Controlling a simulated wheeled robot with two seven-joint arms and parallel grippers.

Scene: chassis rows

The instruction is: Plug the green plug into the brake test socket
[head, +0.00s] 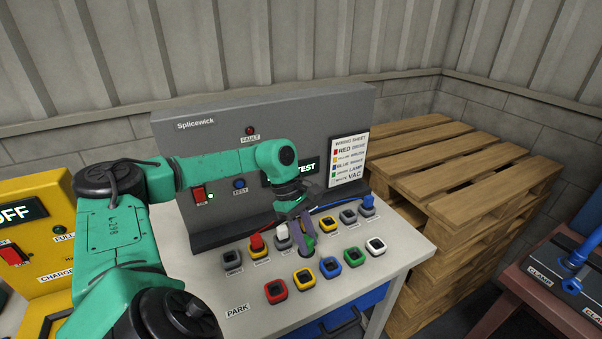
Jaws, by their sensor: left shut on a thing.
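The green plug (309,246) is held low between the fingers of my left gripper (303,232), over the middle of the back row of sockets. I cannot tell whether its tip is in a socket or just above one. The gripper hides part of the row there. A red plug (257,242), a white plug (282,232) and a blue plug (368,204) stand in other back-row sockets. The small socket labels are too blurred to read, so I cannot tell which is the brake test socket. My right gripper is not in view.
The grey Splicewick panel (190,150) stands behind the sockets, with a wiring sheet (348,160) at its right. Pallets (450,170) stand right; a yellow charger (50,225) stands left.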

